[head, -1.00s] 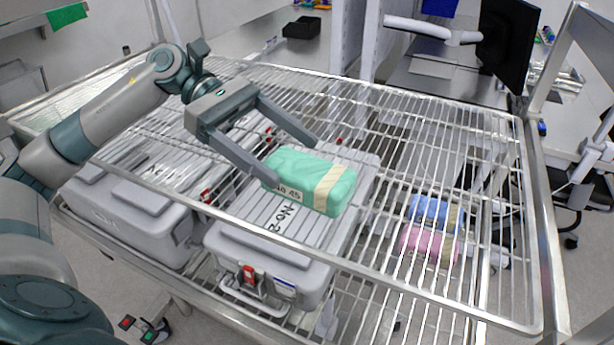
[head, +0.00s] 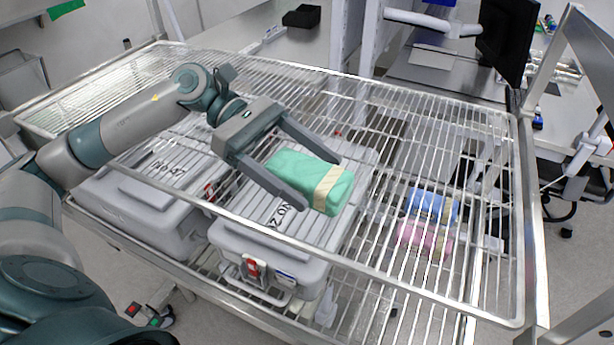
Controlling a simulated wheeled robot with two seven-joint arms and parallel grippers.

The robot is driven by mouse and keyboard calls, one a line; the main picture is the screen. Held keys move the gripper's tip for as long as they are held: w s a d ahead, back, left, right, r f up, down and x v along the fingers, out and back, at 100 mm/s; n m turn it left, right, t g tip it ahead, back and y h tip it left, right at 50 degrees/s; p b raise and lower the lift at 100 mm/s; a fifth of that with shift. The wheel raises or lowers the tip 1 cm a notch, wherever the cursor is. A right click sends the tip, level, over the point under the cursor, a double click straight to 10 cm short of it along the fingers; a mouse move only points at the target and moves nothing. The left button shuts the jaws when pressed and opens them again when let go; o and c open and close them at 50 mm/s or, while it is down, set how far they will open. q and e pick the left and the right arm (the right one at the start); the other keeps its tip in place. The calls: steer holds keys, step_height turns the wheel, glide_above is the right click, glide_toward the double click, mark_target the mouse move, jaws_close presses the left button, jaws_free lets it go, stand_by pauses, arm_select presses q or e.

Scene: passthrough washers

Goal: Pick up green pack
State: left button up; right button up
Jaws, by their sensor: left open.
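The green pack (head: 300,172) is a soft green bundle with a beige band around its right part. It rests on the upper wire shelf (head: 420,150) in the head view. My left gripper (head: 322,180) is open, with one finger along the near side of the pack and the other along its far side. The pack sits between the fingers, and the near finger hides part of its front face. I cannot tell if the fingers touch it. My right gripper is not in view.
Grey lidded boxes (head: 262,240) stand on the level below the wire shelf. A blue pack (head: 432,207) and a pink pack (head: 424,240) lie below at the right. A metal rail edges the shelf. The shelf's right part is clear.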

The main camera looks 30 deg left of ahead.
mark_target(308, 170)
arm_select(q)
steer(key=shift+c, duration=0.3)
steer(key=c, duration=1.3)
steer(key=shift+r, duration=0.1)
steer(key=shift+r, duration=0.45)
step_height(308, 170, up, 4)
steer(key=shift+f+p, duration=0.15)
steer(key=shift+p, duration=0.6)
steer(key=shift+s+d+r+p, duration=0.85)
steer(key=shift+d+r, duration=0.2)
steer(key=shift+d, duration=0.7)
steer(key=shift+s+d+r+p, duration=0.85)
steer(key=shift+d+r, duration=0.2)
steer(key=shift+d, duration=0.75)
steer(key=shift+s+d+r+p, duration=0.85)
steer(key=shift+d+r, duration=0.2)
steer(key=shift+d, duration=0.7)
steer(key=shift+w, duration=0.1)
